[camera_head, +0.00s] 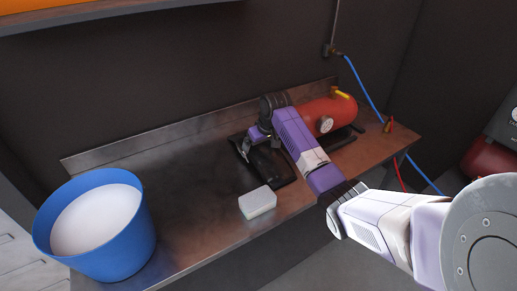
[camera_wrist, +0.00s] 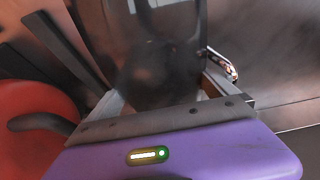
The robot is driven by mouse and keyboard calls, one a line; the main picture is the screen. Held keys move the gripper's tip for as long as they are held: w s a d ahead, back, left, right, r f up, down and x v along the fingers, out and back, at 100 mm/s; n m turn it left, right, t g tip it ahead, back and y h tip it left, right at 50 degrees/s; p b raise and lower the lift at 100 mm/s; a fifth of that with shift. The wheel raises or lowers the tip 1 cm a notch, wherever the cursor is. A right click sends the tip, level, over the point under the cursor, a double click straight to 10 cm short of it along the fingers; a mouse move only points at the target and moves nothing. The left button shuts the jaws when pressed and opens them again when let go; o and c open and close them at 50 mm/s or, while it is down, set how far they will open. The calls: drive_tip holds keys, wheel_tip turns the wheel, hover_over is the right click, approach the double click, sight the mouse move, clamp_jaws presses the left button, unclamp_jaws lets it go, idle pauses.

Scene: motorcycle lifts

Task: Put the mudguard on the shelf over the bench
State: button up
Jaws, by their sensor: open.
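A glossy black piece, which looks like the mudguard (camera_head: 272,169), lies on the metal bench (camera_head: 185,165) under my arm. In the wrist view a dark glossy surface (camera_wrist: 140,35) fills the space ahead of and between my fingers, probably the same piece. My gripper (camera_head: 246,147) is open, low over the bench at the black piece's left part. It also shows in the wrist view (camera_wrist: 163,88). I cannot tell whether the fingers touch the piece. My arm hides part of it. The shelf (camera_head: 95,12) shows only as an edge at the top left, above the bench.
A blue bucket (camera_head: 140,240) with pale contents stands at the bench's left end. A white block (camera_head: 258,202) lies near the front edge. A red tank (camera_head: 322,113) with a gauge stands right of my gripper. A blue hose (camera_head: 367,92) hangs behind it. The bench's left middle is clear.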

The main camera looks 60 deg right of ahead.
drive_tip(key=shift+c, duration=0.3)
drive_tip(key=c, duration=1.4)
drive_tip(key=shift+r, duration=0.1)
drive_tip(key=shift+c, duration=1.3)
drive_tip(key=shift+w+r, duration=0.1)
